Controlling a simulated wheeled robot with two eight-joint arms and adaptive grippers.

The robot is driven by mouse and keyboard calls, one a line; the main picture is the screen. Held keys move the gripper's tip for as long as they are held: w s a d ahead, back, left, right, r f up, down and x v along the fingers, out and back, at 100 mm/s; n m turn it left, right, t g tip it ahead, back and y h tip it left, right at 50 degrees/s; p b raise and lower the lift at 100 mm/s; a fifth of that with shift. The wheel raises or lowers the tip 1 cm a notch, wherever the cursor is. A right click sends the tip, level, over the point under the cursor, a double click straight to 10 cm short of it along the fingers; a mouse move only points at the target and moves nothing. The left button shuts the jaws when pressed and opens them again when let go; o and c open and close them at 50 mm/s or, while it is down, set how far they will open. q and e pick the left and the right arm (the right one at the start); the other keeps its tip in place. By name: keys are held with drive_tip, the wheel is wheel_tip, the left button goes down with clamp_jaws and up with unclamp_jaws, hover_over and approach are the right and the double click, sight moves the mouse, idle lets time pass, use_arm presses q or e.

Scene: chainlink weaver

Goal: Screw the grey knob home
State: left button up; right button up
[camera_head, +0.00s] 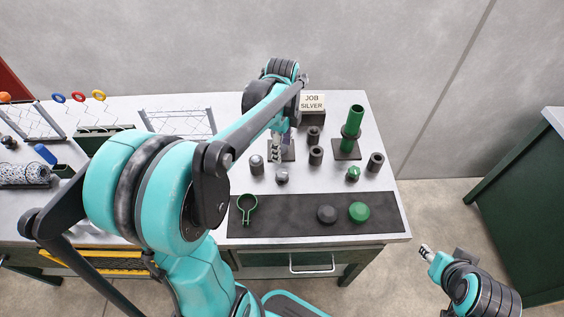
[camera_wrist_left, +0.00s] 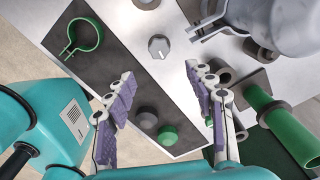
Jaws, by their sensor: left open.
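A small grey knob (camera_head: 281,177) stands on the white tabletop behind the dark mat. In the left wrist view the grey knob (camera_wrist_left: 158,46) shows a pale pointer mark and lies beyond the fingertips. My left gripper (camera_head: 277,155) is above the table behind the knob, partly hidden by its arm. In the left wrist view my left gripper (camera_wrist_left: 160,90) has its purple fingers spread with nothing between them. My right gripper (camera_head: 426,252) is low at the right, off the table; its jaws are too small to judge.
A dark mat (camera_head: 290,228) carries a green ring clamp (camera_head: 247,205), a dark grey cap (camera_head: 327,213) and a green cap (camera_head: 359,211). A green cylinder (camera_head: 354,120) stands right of several dark sleeves (camera_head: 316,155). A JOB SILVER sign (camera_head: 312,102) is at the back.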

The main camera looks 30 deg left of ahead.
sight(282, 172)
use_arm(q)
wheel_tip(282, 172, down, 2)
drive_tip(key=n, duration=0.7)
drive_tip(key=n+p, duration=0.1)
drive_tip(key=n, duration=0.6)
drive_tip(key=n+p, duration=0.1)
drive_tip(key=n, duration=0.7)
drive_tip(key=shift+f, duration=0.25)
drive_tip(key=n, duration=0.5)
drive_tip(key=f+n, duration=0.1)
drive_tip(key=n, duration=0.1)
drive_tip(key=shift+s+p, duration=0.1)
drive_tip(key=shift+p, duration=0.3)
drive_tip(key=shift+f+n, duration=0.15)
drive_tip(key=shift+n, duration=0.25)
wheel_tip(282, 172, down, 8)
drive_tip(key=b, duration=0.2)
drive_tip(key=shift+r+b, duration=0.25)
drive_tip(key=shift+b, duration=0.1)
drive_tip(key=c, duration=1.2)
